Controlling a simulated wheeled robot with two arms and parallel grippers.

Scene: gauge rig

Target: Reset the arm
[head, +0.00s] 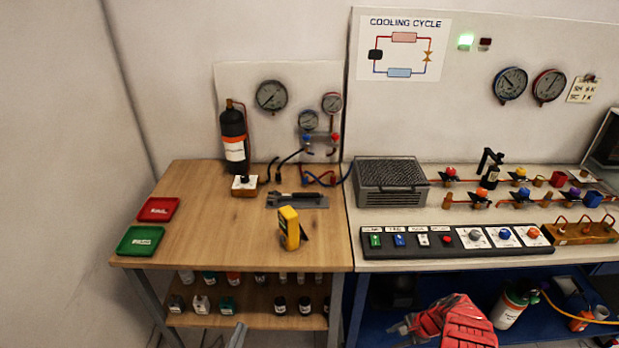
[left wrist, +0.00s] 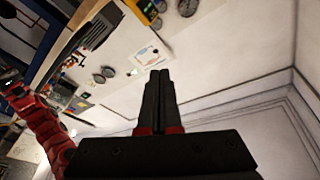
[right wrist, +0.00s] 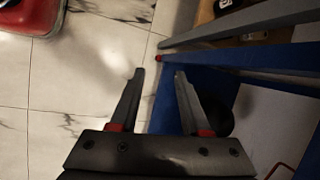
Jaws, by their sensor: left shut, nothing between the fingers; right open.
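My left gripper (left wrist: 160,76) is shut with nothing between its fingers in the left wrist view. It points towards the back wall and touches nothing that I can see. In the head view only a grey tip of the left gripper (head: 238,335) shows at the bottom edge, in front of the wooden table. My right gripper (right wrist: 159,74) is open and empty in the right wrist view, over the tiled floor beside a blue frame (right wrist: 252,62). My red right arm shows low in front of the bench in the head view; its fingers are not clear there.
The wooden table (head: 220,220) holds a red tray (head: 158,209), a green tray (head: 140,240), a yellow meter (head: 289,228) and a black cylinder (head: 233,138). The bench at right holds a grey condenser box (head: 390,187) and a switch panel (head: 455,243). Small bottles stand on the shelf below.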

